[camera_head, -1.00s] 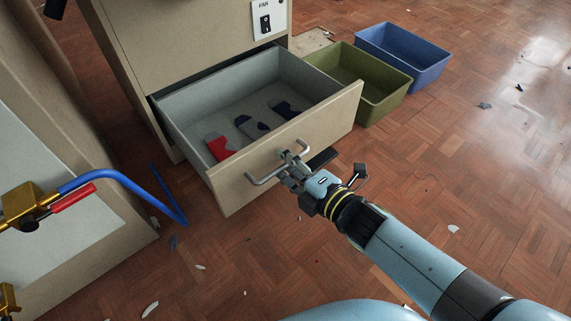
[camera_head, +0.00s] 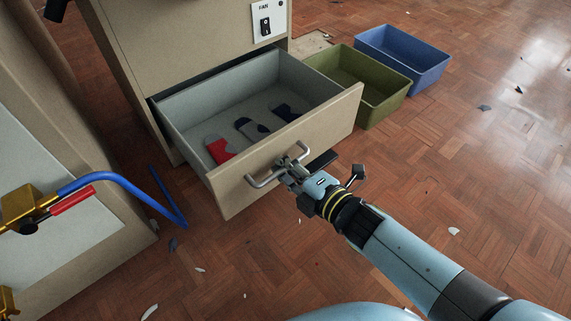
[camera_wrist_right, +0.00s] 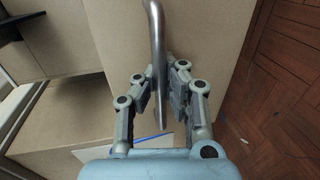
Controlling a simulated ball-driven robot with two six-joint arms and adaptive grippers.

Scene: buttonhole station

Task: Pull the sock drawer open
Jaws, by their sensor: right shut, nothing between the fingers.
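The sock drawer (camera_head: 240,185) stands pulled well out of the beige cabinet (camera_head: 185,40). A red sock, a grey and dark sock and a dark sock (camera_head: 285,111) lie in it. Its silver bar handle (camera_head: 262,182) is on the drawer front; the bar also shows in the right wrist view (camera_wrist_right: 155,35). My right gripper (camera_head: 287,165) is at the handle, shut with nothing held. In the right wrist view its fingers (camera_wrist_right: 160,88) are beside the lower end of the bar; whether they touch it I cannot tell. My left gripper is not in view.
A green bin (camera_head: 378,115) and a blue bin (camera_head: 415,82) stand right of the drawer. At the left is another beige unit (camera_head: 45,120), with a gold fitting (camera_head: 20,205) and a blue rod (camera_head: 120,182) in front. Scraps litter the wooden floor; the right side is mostly clear.

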